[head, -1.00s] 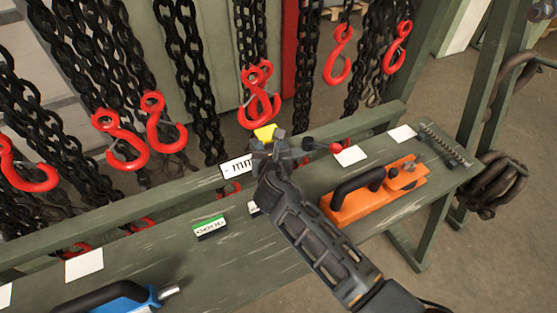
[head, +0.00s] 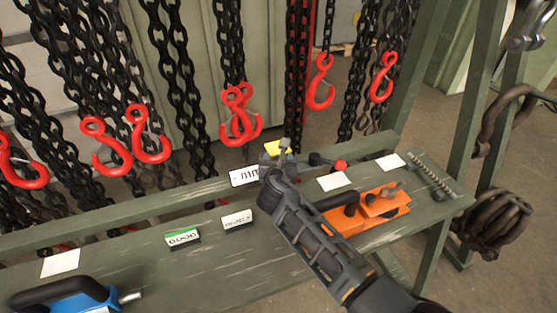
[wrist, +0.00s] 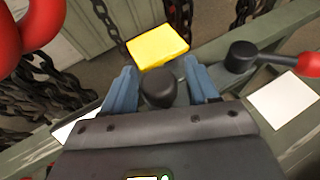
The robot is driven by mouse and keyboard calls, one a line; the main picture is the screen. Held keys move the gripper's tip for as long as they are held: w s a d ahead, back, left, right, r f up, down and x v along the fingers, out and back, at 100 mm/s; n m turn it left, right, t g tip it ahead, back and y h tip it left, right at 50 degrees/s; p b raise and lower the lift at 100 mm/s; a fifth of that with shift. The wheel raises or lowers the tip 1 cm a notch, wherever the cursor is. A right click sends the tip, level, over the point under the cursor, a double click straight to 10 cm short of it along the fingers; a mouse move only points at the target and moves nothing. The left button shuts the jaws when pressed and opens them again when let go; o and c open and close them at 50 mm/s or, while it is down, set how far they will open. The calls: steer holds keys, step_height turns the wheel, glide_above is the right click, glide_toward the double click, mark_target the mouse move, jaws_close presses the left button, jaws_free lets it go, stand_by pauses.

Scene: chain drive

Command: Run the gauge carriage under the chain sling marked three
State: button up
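The gauge carriage stands on the bench rail, with a plate lettered "mm" (head: 244,175), a yellow block (head: 277,147) and a red-tipped lever (head: 340,165). In the wrist view the yellow block (wrist: 158,45) lies just beyond my fingers. My gripper (head: 274,168) is over the carriage. In the wrist view its blue fingers (wrist: 162,82) stand apart, either side of a black knob (wrist: 159,90); the left finger is close to or touching it, with a gap at the right. Chain slings with red hooks (head: 238,122) hang behind; the carriage is right of this hook pair. I read no three on any sling.
An orange tool (head: 345,222) lies on the bench right of my arm. A blue tool (head: 75,297) lies at front left. A green-and-white block (head: 182,238) and a white-faced block (head: 237,221) sit between. Another red hook (head: 320,82) hangs to the right.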

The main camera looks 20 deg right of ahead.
steer(key=shift+o, duration=0.3)
steer(key=shift+s+a+r, duration=0.2)
steer(key=shift+s+a, duration=0.05)
steer(key=shift+s, duration=0.15)
steer(key=p+v, duration=0.1)
steer(key=v, duration=0.5)
steer(key=shift+s, duration=0.35)
steer(key=shift+a+r, duration=0.1)
steer(key=shift+r, duration=0.05)
